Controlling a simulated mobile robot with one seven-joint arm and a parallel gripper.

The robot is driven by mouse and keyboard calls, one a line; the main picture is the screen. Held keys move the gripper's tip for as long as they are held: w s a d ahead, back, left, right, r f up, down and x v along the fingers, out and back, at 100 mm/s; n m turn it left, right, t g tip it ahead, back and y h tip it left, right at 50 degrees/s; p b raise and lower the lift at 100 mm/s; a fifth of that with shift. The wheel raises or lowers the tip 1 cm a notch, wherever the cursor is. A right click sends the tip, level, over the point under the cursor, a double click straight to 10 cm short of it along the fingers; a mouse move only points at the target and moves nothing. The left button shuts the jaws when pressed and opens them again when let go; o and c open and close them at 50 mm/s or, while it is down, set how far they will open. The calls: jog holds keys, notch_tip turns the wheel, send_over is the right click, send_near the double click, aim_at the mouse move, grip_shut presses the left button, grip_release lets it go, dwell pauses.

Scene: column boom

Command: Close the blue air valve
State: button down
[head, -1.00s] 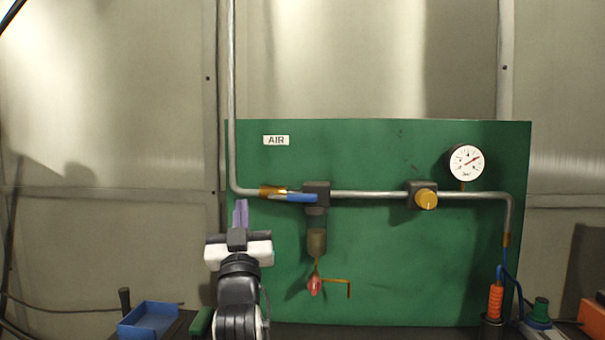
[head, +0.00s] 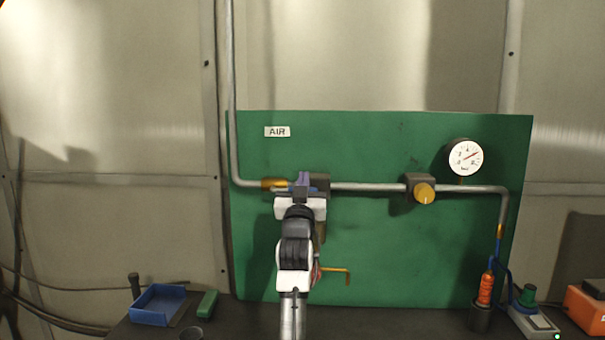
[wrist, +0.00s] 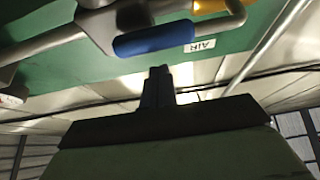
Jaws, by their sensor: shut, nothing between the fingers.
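The blue air valve handle (wrist: 153,40) shows large in the wrist view, lying roughly along the pipe beside the brass fitting. In the head view it is mostly hidden behind my gripper (head: 303,178), and only the brass valve body (head: 272,184) shows clearly left of it. My gripper is shut and empty. In the wrist view its fingertips (wrist: 160,72) are just below the handle's lower edge. I cannot tell whether they touch it.
A green panel (head: 380,260) carries the grey pipe (head: 365,187), a yellow regulator knob (head: 424,193) and a pressure gauge (head: 464,157). A blue tray (head: 158,305) and an orange box (head: 588,305) stand on the bench. My arm covers part of the filter under the pipe.

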jog(key=shift+w+f, duration=0.1)
jog(key=shift+f, duration=0.85)
jog(key=shift+f, duration=0.1)
jog(key=shift+f+m+h+b, duration=0.2)
jog(key=shift+m+h+b, duration=0.25)
jog(key=shift+m+h, duration=0.5)
